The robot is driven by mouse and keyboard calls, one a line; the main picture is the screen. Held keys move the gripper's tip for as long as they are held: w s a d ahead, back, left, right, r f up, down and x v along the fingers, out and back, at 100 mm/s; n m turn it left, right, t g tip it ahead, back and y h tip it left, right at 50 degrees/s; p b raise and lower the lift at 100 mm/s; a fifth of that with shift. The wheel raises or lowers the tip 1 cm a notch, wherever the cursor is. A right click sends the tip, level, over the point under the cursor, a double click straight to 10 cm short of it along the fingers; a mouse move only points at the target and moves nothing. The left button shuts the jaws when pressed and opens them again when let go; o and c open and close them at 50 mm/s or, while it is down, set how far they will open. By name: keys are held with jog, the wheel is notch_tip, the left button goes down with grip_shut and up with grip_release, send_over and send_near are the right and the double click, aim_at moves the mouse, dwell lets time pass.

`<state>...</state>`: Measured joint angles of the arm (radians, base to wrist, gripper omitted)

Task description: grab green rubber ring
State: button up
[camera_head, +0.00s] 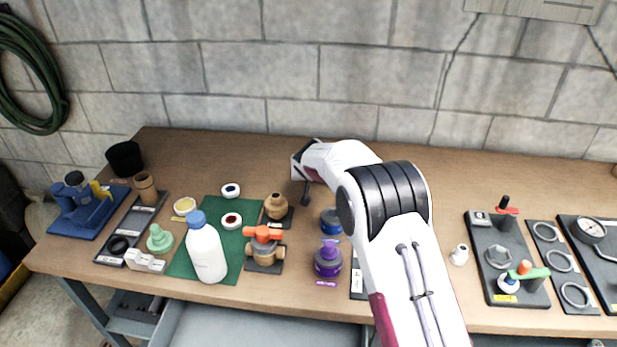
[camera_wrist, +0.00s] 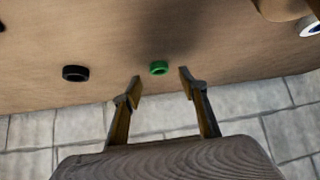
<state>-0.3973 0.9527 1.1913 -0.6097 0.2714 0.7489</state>
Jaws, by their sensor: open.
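A small green rubber ring (camera_wrist: 159,68) lies flat on the wooden table in the wrist view, near the back edge by the block wall. My gripper (camera_wrist: 160,80) is open and empty, its two fingers spread apart. The ring shows between and just beyond the fingertips in the picture, apart from both. In the head view my gripper (camera_head: 306,194) is partly hidden behind my arm, over the back of the table. I cannot make out the green ring in the head view; my arm covers much of that area.
A black ring (camera_wrist: 75,72) lies left of the green one in the wrist view. The block wall (camera_head: 270,70) stands close behind the table. A white bottle (camera_head: 206,250), a brown pot (camera_head: 276,206) and a purple-topped jar (camera_head: 328,260) stand nearer the front.

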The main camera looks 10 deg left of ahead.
jog(key=shift+x, duration=1.7)
jog(key=c, duration=0.8)
